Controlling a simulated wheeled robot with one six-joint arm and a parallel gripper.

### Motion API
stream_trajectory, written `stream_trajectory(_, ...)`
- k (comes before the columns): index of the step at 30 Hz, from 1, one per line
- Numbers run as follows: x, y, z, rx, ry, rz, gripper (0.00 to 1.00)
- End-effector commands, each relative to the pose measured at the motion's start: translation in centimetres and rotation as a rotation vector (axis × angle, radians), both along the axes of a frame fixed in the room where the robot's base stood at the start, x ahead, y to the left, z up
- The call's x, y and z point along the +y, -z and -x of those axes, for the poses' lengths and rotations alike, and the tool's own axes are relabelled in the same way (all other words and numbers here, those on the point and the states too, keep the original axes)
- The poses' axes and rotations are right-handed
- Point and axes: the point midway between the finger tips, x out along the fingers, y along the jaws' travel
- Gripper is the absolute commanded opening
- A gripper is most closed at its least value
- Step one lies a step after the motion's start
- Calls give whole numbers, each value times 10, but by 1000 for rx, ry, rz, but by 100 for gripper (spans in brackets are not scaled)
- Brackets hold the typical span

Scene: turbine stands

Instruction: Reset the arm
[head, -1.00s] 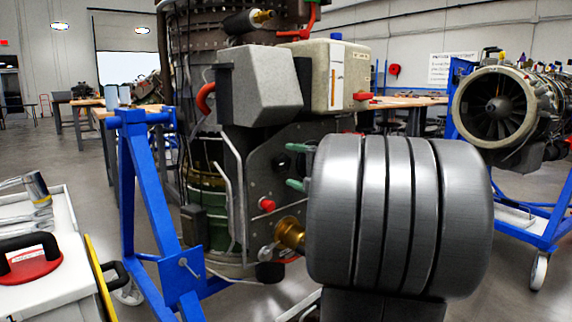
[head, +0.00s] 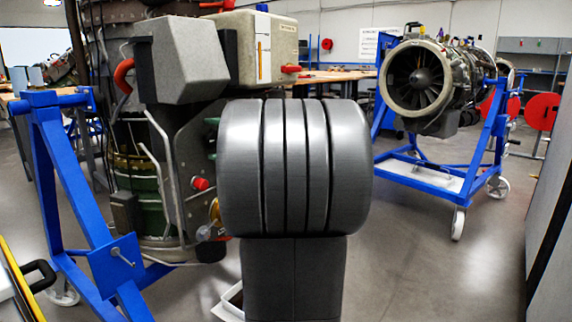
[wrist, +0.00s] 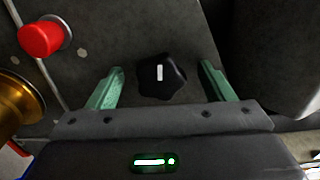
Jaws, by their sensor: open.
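My gripper (wrist: 162,85) is open in the wrist view, with its two green fingers apart and nothing held. A black lobed knob (wrist: 161,78) with a white mark shows between the fingers on a dark grey panel (wrist: 195,35). I cannot tell how far the fingertips are from it. In the head view, the green fingertips of my gripper (head: 211,139) poke out left of my large grey arm link, in front of the turbine engine's side panel (head: 186,150).
A blue stand (head: 75,190) is at left. Another engine (head: 420,78) stands back right. A grey wall (head: 555,200) edges the far right; open floor lies between.

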Motion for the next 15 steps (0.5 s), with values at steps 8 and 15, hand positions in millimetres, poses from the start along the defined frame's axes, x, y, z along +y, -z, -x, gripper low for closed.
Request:
stream_trajectory(8, -2, -4, 1, 208, 1, -133, 75)
stream_trajectory(15, -2, -2, 1, 273, 0, -175, 75)
